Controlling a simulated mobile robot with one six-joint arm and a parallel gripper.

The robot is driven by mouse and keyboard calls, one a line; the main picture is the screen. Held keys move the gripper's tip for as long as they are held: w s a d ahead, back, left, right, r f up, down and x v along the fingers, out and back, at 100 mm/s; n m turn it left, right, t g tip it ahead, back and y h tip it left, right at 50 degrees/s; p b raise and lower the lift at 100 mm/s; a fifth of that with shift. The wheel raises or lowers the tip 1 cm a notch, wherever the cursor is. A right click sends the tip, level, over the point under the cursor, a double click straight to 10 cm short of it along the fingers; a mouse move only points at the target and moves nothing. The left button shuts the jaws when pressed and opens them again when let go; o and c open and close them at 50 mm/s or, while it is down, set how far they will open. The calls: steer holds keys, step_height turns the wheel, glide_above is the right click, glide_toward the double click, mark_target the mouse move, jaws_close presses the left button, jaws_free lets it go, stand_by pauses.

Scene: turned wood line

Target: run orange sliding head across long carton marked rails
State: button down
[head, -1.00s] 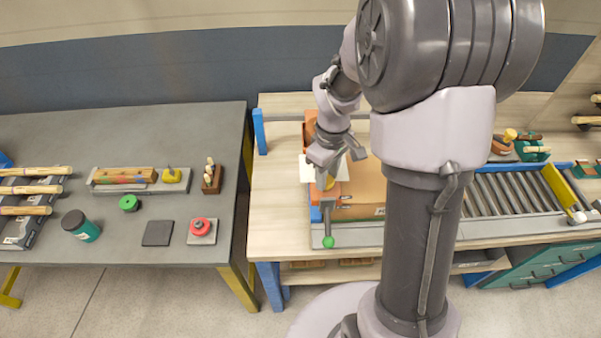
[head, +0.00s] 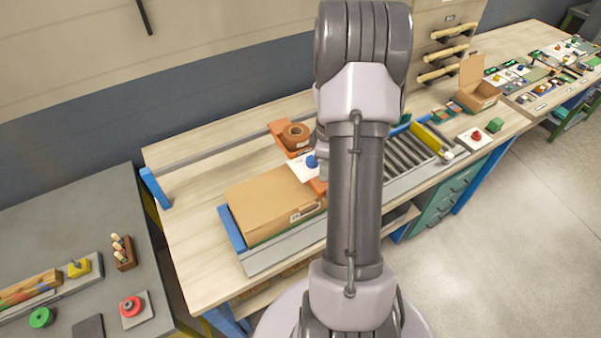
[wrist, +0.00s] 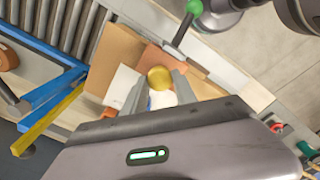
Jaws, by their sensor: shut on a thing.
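The orange sliding head (head: 279,130) spans the right part of the long carton (head: 265,200) in the head view; my arm hides much of it. It carries a brown tape roll and a white plate (head: 302,168). In the wrist view its orange arm (wrist: 190,68) lies between the carton (wrist: 118,48) and a green-ended lever (wrist: 193,7). My gripper (wrist: 160,80) is shut on the yellow knob (wrist: 159,76) beside the white plate (wrist: 122,82). In the head view my gripper is hidden behind my arm.
A roller bed (head: 405,155) with a yellow bar (head: 428,136) lies to the right of the carton. A red button (head: 476,136) and an open box (head: 478,88) stand farther right. A grey table (head: 75,215) is at left. The bench left of the carton is clear.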

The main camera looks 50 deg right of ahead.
steer(key=s+d+p, duration=0.2)
steer(key=d, duration=0.6)
steer(key=shift+s+d, duration=0.35)
steer(key=shift+s, duration=0.05)
steer(key=shift+d+r, duration=0.1)
steer(key=c, duration=1.4)
jaws_free()
steer(key=shift+c, duration=0.2)
steer(key=o, duration=0.4)
steer(key=shift+s+d, duration=0.1)
steer(key=shift+d, duration=0.1)
steer(key=shift+o, duration=0.2)
steer(key=shift+a, duration=0.1)
step_height(320, 180, up, 17)
steer(key=p, duration=0.2)
steer(key=shift+r, duration=0.15)
